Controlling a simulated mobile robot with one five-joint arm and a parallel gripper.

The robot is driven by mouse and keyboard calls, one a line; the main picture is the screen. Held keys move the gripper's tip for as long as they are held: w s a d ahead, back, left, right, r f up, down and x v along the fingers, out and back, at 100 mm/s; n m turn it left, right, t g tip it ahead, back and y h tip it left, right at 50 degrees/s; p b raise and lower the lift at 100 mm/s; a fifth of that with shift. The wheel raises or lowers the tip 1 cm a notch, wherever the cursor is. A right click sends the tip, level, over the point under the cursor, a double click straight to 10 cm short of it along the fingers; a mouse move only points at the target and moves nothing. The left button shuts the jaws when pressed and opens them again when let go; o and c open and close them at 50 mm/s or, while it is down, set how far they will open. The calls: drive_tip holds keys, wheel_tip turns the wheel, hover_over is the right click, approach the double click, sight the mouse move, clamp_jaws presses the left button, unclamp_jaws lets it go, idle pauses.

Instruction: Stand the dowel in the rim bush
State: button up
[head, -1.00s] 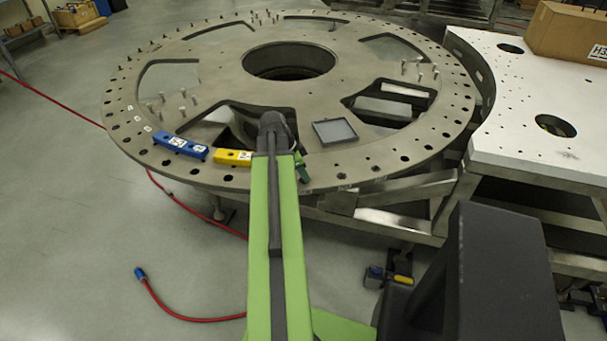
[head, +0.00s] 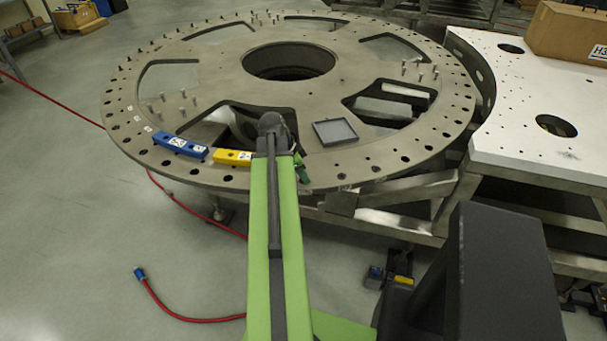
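The turret plate (head: 215,70) is a large round metal ring with a row of holes along its rim (head: 437,135). My arm (head: 285,240) reaches over its near edge, and its dark end joint (head: 272,128) covers part of the plate. My gripper is hidden behind the arm, so its fingers and anything in them do not show. A small dark green piece (head: 302,168) shows just right of the arm; I cannot tell what it is. I cannot make out the dowel or the rim bush.
A blue block (head: 180,147) and a yellow block (head: 232,157) lie on the rim left of my arm. A shallow grey tray (head: 335,132) sits to its right. Several pegs (head: 158,106) stand on the plate. A white table (head: 500,105) with a cardboard box (head: 565,32) is at right.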

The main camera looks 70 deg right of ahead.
drive_tip(key=p+v, duration=1.5)
drive_tip(key=v, duration=0.2)
drive_tip(key=shift+a, duration=0.15)
drive_tip(key=shift+w+r, duration=0.1)
